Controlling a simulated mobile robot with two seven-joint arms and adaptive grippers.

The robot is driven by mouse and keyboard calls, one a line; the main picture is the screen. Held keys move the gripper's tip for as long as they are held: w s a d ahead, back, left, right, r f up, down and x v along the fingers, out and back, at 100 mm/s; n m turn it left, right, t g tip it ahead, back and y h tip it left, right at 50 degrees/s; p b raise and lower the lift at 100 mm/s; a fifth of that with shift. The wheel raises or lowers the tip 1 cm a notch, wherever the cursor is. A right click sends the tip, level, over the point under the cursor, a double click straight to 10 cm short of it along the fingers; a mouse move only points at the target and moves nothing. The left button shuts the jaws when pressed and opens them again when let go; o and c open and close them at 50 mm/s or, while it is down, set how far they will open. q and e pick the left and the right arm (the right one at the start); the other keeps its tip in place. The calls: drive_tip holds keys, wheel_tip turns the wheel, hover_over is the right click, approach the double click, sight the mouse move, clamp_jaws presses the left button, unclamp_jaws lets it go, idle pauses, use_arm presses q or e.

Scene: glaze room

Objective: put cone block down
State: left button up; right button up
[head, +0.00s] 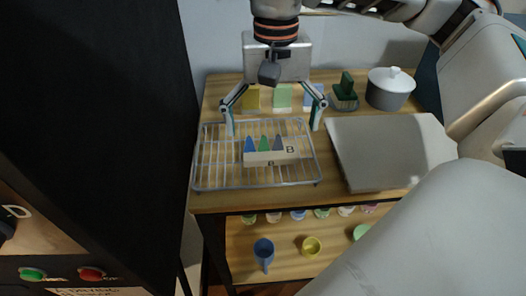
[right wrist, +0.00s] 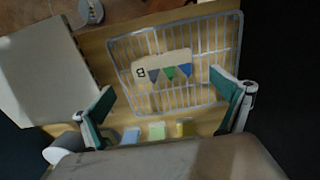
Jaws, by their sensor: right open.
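The cone block (head: 270,157) is a pale block marked B with a blue, a green and a grey cone on top. It rests on the wire rack (head: 213,180) on the table. In the right wrist view the cone block (right wrist: 163,61) also lies on the wire rack (right wrist: 125,103). My right gripper (head: 272,128) is above and behind the block, with its fingers spread wide on either side, apart from the block. In the right wrist view the gripper (right wrist: 168,95) shows open and empty. My left gripper is not in view.
A pale flat slab (head: 385,160) lies right of the rack. A dark panel is at left.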

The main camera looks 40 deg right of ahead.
sight(270, 149)
drive_tip(key=f, duration=0.2)
drive_tip(key=f+b, duration=0.1)
drive_tip(key=f, duration=0.2)
drive_tip(key=shift+w+f, duration=0.3)
drive_tip(key=shift+f, duration=0.1)
drive_tip(key=shift+r, duration=0.1)
drive_tip(key=shift+a, duration=0.1)
drive_tip(key=c, duration=1.4)
drive_tip(key=shift+o, duration=0.2)
drive_tip(key=shift+r, duration=0.1)
